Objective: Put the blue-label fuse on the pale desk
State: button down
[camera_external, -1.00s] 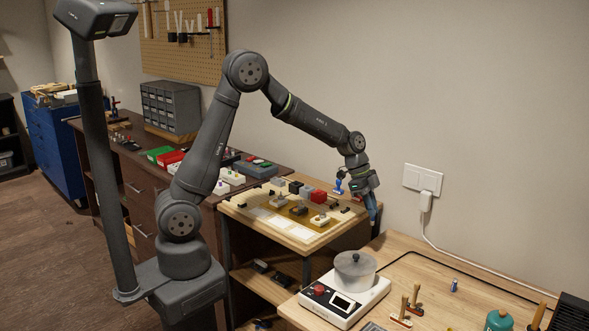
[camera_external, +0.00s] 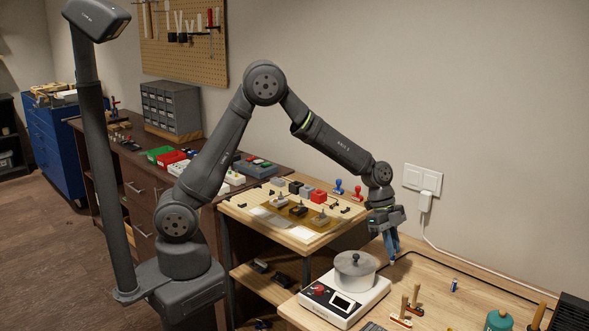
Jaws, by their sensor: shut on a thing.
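My gripper (camera_external: 391,258) points down just right of the pot, above the back left part of the pale wooden desk (camera_external: 490,300). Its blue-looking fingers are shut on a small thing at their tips. The held thing is too small and too covered to tell its label. A small blue and white cylinder (camera_external: 454,285) stands on the pale desk, right of my gripper and apart from it. I cannot tell whether it is a fuse.
A grey lidded pot (camera_external: 355,268) sits on a white hotplate (camera_external: 341,307) close to my gripper. A pale side table (camera_external: 335,228) with small parts is left. The desk's middle is largely clear.

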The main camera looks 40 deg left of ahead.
jog(key=shift+w+a+f, duration=0.5)
jog(key=shift+w+f, duration=0.75)
jog(key=shift+f, duration=0.25)
jog(key=shift+w+a+f, duration=0.5)
jog(key=shift+w+f, duration=0.8)
jog(key=shift+f, duration=0.15)
jog(key=shift+w+a+f, duration=0.5)
jog(key=shift+w+f, duration=0.75)
jog(key=shift+f, duration=0.25)
jog(key=shift+f, duration=0.1)
jog(key=c, duration=1.5)
grip_release()
jog(key=v, duration=1.2)
jog(key=shift+d, duration=0.1)
